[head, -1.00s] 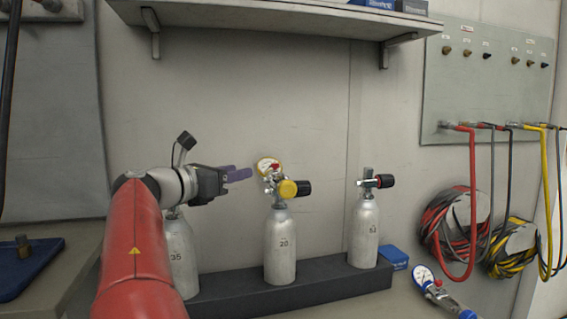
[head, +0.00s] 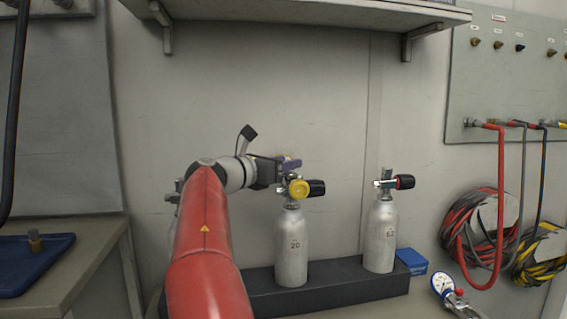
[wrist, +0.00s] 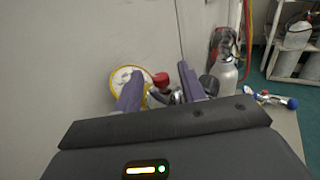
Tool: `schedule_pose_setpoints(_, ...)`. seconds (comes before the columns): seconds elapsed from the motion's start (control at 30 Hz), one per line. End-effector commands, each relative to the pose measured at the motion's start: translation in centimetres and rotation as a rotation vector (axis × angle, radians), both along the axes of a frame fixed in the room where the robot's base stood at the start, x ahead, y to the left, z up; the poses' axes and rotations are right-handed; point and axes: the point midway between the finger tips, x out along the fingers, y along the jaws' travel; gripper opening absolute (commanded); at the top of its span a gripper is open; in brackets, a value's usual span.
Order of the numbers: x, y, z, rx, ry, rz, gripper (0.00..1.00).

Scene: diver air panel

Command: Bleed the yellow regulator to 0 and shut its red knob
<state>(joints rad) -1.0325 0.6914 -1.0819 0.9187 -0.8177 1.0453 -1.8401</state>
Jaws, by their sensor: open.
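The yellow regulator (head: 299,188) is mounted on top of the middle cylinder (head: 291,250), marked 20. In the wrist view its yellow-rimmed gauge (wrist: 120,79) lies to the left, partly behind a finger. Its red knob (wrist: 161,79) shows between and just beyond my two purple fingers. My gripper (head: 290,163) is at the regulator's upper side in the head view and hides the gauge and red knob there. In the wrist view my gripper (wrist: 160,88) is open, its fingers apart on either side of the red knob. Whether they touch the regulator I cannot tell.
A shelf (head: 300,12) hangs above. Coiled hoses hang at right.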

Motion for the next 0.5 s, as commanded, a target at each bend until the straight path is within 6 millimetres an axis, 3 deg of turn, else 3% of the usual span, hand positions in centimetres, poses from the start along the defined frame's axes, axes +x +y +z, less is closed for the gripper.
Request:
schedule_pose_setpoints(0.17, 0.00, 0.03, -0.01, 0.000, 0.000, 0.001, 0.40)
schedule_pose_setpoints(0.4, -0.01, 0.04, -0.02, 0.000, 0.000, 0.001, 0.09)
schedule_pose_setpoints(0.5, -0.01, 0.04, -0.02, 0.000, 0.000, 0.001, 0.00)
